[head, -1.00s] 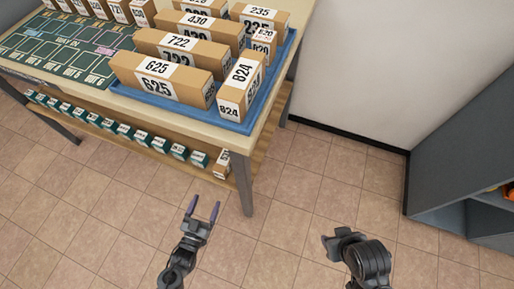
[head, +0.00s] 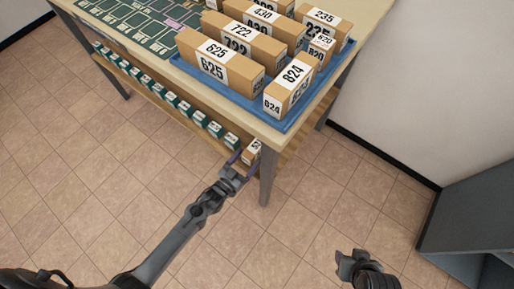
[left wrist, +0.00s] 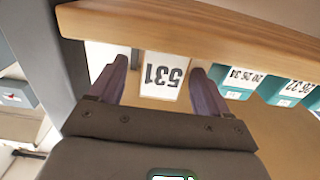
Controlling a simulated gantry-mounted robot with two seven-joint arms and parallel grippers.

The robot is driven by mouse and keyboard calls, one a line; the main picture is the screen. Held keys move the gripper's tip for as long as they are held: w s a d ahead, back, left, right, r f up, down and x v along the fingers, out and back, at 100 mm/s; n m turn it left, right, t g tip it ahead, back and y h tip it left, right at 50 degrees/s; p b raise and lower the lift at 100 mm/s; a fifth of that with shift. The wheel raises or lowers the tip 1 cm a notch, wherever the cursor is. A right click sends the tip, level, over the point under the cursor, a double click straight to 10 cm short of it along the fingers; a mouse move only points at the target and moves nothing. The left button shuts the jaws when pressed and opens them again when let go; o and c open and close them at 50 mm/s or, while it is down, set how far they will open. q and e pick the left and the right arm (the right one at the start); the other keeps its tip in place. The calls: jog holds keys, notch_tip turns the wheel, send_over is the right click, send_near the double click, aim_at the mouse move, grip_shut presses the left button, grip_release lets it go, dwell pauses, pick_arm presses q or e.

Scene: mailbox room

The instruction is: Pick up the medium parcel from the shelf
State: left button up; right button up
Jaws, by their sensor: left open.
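The parcel labelled 531 (left wrist: 162,72) sits on the lower shelf (head: 183,128) of the table, at its right end. In the head view this small brown parcel (head: 252,151) with a white label stands beside the table leg. My left gripper (head: 238,160) reaches in at the shelf's front edge and is open. In the left wrist view its two fingers (left wrist: 160,88) stand on either side of the parcel's label, with a gap on each side. My right gripper (head: 352,262) is low at the right over the floor, away from the table; its fingers do not show clearly.
A row of teal boxes (head: 200,118) stands left of the parcel on the shelf. The table leg (head: 267,178) is close by on the right. Above, a blue tray (head: 290,125) holds several brown parcels (head: 220,65). The floor in front is clear.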

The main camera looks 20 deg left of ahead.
aim_at(253, 151)
pick_arm(q)
jog(key=shift+w+b, duration=0.3)
jog(key=shift+w, duration=0.1)
jog(key=b+x, duration=0.2)
jog(key=x, duration=0.1)
jog(key=shift+w+r, duration=0.1)
jog(key=shift+w+d+r, duration=0.1)
jog(key=shift+w+d, duration=0.1)
jog(key=shift+w, duration=0.35)
jog(key=shift+s, duration=0.15)
jog(key=shift+c, duration=0.3)
jog(key=shift+c, duration=1.2)
jog(key=shift+r, duration=0.1)
jog(key=c, duration=0.9)
